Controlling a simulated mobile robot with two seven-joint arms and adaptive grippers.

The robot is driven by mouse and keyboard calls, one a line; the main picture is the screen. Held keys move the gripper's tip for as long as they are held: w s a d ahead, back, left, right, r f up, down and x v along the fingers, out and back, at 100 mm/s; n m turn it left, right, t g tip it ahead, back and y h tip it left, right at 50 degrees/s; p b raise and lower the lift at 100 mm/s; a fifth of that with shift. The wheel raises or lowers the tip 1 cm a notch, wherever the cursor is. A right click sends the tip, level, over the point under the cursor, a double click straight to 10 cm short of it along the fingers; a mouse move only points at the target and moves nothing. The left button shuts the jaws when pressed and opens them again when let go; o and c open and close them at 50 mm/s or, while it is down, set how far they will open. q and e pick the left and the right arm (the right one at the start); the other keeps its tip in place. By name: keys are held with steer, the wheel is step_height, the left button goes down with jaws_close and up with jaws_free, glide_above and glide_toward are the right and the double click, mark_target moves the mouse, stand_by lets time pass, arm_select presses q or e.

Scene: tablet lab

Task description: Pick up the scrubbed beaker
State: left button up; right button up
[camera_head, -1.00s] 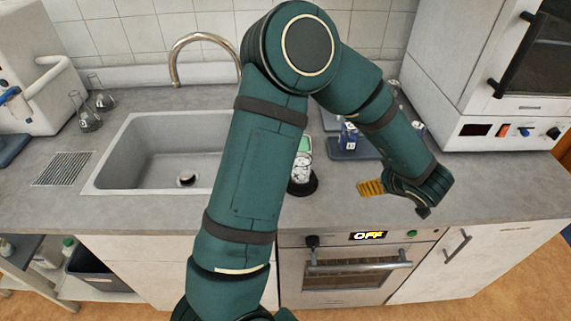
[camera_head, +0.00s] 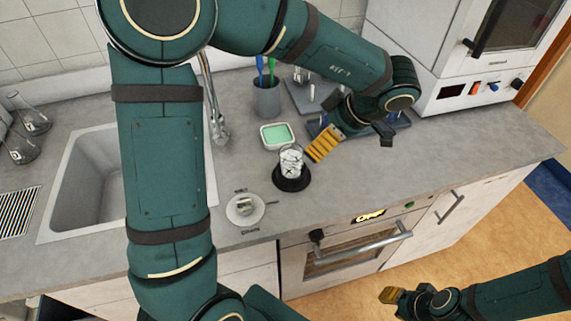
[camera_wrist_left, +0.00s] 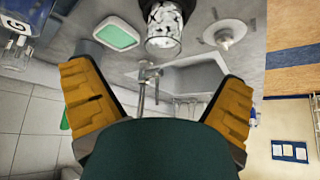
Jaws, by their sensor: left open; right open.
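The beaker (camera_head: 291,160) is a clear glass with white patches, standing upright on a round black base (camera_head: 291,182) on the counter. In the left wrist view the beaker (camera_wrist_left: 163,28) shows at the top middle, beyond my fingertips. My left gripper (camera_head: 323,143) is just right of the beaker in the head view. Its yellow fingers are spread wide with nothing between them in the left wrist view (camera_wrist_left: 155,78). My right gripper (camera_head: 391,296) is open and low at the bottom right, in front of the oven and away from the counter.
A small dish with green content (camera_head: 277,135) and a grey cup of brushes (camera_head: 267,98) stand behind the beaker. A white round dish (camera_head: 245,208) is front left of it. The sink (camera_head: 85,185) is left. The counter (camera_head: 440,160) at right is clear.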

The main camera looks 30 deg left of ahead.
mark_target(291, 165)
arm_select(q)
steer(key=b+x, duration=0.1)
steer(key=x, duration=0.3)
steer(key=b+x, duration=0.2)
steer(key=x, duration=0.2)
steer(key=b+x, duration=0.1)
steer(key=x, duration=0.3)
steer(key=shift+s+d+f+b, duration=0.15)
steer(key=shift+s+d+b, duration=0.05)
steer(key=shift+s+b, duration=0.15)
steer(key=shift+a+f, duration=0.25)
steer(key=shift+f, duration=0.05)
steer(key=shift+r, duration=0.1)
steer(key=shift+c, duration=0.8)
steer(key=c, duration=1.1)
